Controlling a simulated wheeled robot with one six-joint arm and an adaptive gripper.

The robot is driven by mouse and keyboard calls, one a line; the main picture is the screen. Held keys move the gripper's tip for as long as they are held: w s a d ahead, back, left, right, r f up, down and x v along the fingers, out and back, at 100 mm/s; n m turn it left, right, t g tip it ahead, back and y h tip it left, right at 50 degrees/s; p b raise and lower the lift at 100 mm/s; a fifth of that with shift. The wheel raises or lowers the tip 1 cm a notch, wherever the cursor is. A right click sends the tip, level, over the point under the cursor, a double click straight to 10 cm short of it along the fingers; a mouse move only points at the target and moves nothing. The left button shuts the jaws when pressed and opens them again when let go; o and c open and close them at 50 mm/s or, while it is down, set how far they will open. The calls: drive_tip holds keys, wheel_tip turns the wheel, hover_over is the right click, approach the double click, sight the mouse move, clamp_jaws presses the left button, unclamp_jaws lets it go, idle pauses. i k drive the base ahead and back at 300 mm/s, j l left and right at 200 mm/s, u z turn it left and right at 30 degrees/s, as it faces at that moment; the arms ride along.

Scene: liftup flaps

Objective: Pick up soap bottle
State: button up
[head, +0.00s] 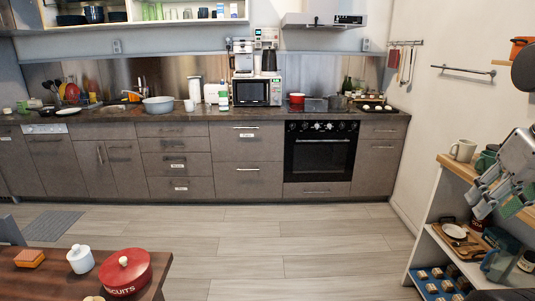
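A small white bottle with a green part (223,96) stands upright on the far counter, just left of the microwave. It may be the soap bottle, but it is too small to read. My gripper (480,198) is at the right edge, in front of the wooden shelf unit, far from the counter. Its fingers point down and left, look apart, and hold nothing that I can see.
The dark counter (345,116) runs along the back wall, with a microwave (257,92) and a grey bowl (158,105). A table with a red biscuit tin (125,272) is at the front left. The shelf unit (420,250) is close on the right. The middle floor is clear.

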sight(223, 101)
drive_tip(key=i+u, duration=0.1)
drive_tip(key=i, duration=1.05)
drive_tip(key=i+l, duration=0.15)
drive_tip(key=i, duration=0.95)
drive_tip(key=i+j+u, duration=0.1)
drive_tip(key=i+j, duration=0.15)
drive_tip(key=i, duration=1.1)
drive_tip(key=i+j+u, duration=0.1)
drive_tip(key=i, duration=1.2)
